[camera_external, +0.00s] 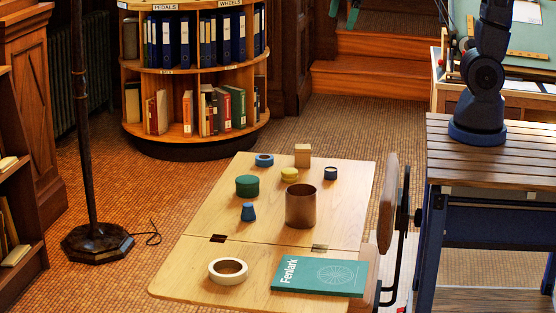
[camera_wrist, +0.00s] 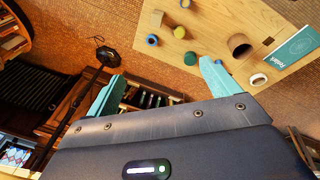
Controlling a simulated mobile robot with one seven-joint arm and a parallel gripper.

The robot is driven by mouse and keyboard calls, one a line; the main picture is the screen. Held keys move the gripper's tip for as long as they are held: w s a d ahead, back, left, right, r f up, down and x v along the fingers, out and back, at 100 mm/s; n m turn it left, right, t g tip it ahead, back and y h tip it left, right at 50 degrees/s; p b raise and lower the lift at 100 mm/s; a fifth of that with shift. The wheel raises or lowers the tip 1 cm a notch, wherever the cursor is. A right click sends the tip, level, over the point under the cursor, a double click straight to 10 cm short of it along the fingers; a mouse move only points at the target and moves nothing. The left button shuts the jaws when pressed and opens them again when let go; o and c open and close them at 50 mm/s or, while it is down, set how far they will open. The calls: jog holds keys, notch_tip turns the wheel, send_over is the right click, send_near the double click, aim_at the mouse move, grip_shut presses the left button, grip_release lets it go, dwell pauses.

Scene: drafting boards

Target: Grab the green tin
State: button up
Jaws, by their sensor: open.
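The green tin (camera_external: 247,187) is a short, dark green cylinder standing upright on the left part of the light wooden table. In the wrist view the tin (camera_wrist: 190,58) lies beyond my fingers, a little left of the right fingertip in the picture. My gripper (camera_wrist: 160,84) has two teal fingers spread wide with nothing between them. It is well away from the tin and does not touch it. In the external view my arm rises at the upper right, and its upper part is cut off by the frame.
Near the tin on the table (camera_external: 205,262) are a blue tapered piece (camera_external: 248,212), blue ring (camera_external: 264,160), yellow piece (camera_external: 289,174), wooden block (camera_external: 302,155), dark blue tin (camera_external: 330,173) and tall brown cup (camera_external: 300,206). A white ring (camera_external: 228,271) and green book (camera_external: 320,276) lie in front.

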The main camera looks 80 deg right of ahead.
jog(key=w+a+f+n+g, duration=0.1)
jog(key=w+a+f+n, duration=0.35)
jog(key=w+f, duration=0.4)
jog(key=n+g, duration=0.2)
jog(key=n, duration=0.7)
send_over(247, 179)
jog(key=a, duration=0.2)
jog(key=shift+h, duration=0.3)
jog(key=f, duration=2.7)
jog(key=shift+s+d+f, duration=0.1)
jog(key=shift+d+f, duration=0.05)
jog(key=shift+d, duration=0.1)
jog(key=shift+f, duration=0.55)
jog(key=f, duration=0.4)
jog(key=shift+d+f, duration=0.25)
jog(key=shift+f, duration=0.15)
jog(key=shift+d+f, duration=0.2)
jog(key=shift+f, duration=0.65)
jog(key=shift+d+f, duration=0.15)
jog(key=shift+f, duration=0.75)
jog(key=shift+d+f, duration=0.2)
jog(key=shift+f, duration=0.65)
jog(key=c, duration=1.1)
